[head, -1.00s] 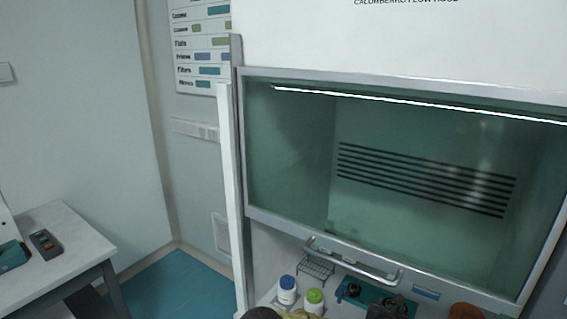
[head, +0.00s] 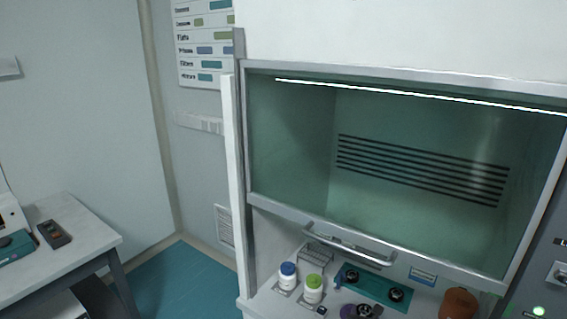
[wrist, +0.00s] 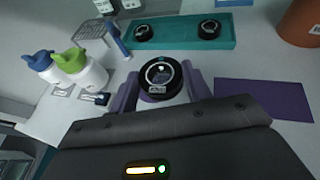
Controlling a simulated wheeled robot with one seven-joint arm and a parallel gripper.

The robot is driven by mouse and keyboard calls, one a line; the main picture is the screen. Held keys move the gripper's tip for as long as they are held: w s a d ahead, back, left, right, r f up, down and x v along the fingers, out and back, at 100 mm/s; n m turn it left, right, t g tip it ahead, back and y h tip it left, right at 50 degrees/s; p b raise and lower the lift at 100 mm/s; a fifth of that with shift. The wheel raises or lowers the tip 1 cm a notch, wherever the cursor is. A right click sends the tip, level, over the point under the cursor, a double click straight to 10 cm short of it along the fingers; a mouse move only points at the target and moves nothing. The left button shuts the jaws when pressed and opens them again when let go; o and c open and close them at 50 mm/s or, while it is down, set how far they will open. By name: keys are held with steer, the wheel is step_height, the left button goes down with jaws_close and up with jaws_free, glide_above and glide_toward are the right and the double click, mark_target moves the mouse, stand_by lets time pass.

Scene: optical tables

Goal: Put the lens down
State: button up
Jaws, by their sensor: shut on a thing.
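In the wrist view my gripper (wrist: 160,88) has its purple fingers shut on a black ring-mounted lens (wrist: 161,76), one finger on each side of it. The lens has a pale label on its front edge. It is low over the white worktop; I cannot tell whether it touches. A flat purple mat (wrist: 264,98) lies to the right of the fingers. Behind the lens, a teal tray (wrist: 180,43) bears two more black round lenses, a left one (wrist: 143,33) and a right one (wrist: 209,28). The tray (head: 372,287) also shows in the head view.
A blue-capped bottle (head: 287,275) and a green-capped bottle (head: 313,289) stand left of the tray, near a wire rack (head: 318,256). A brown jar (head: 458,304) stands at the right. The hood's sash handle (head: 345,246) is above.

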steer(key=s+a+n+y, duration=0.1)
steer(key=a, duration=0.2)
steer(key=s+a+f+n+y, duration=0.1)
steer(key=s+a, duration=0.1)
steer(key=a, duration=0.1)
steer(key=s+a+n+y, duration=0.1)
steer(key=s+a, duration=0.1)
steer(key=a, duration=0.1)
steer(key=shift+s+a+f+t+y, duration=0.2)
steer(key=shift+t+y, duration=0.1)
steer(key=shift+t, duration=0.1)
steer(key=s+f, duration=0.4)
steer(key=f, duration=0.1)
steer(key=shift+s+f, duration=0.2)
steer(key=shift+s, duration=0.05)
steer(key=shift+a, duration=0.1)
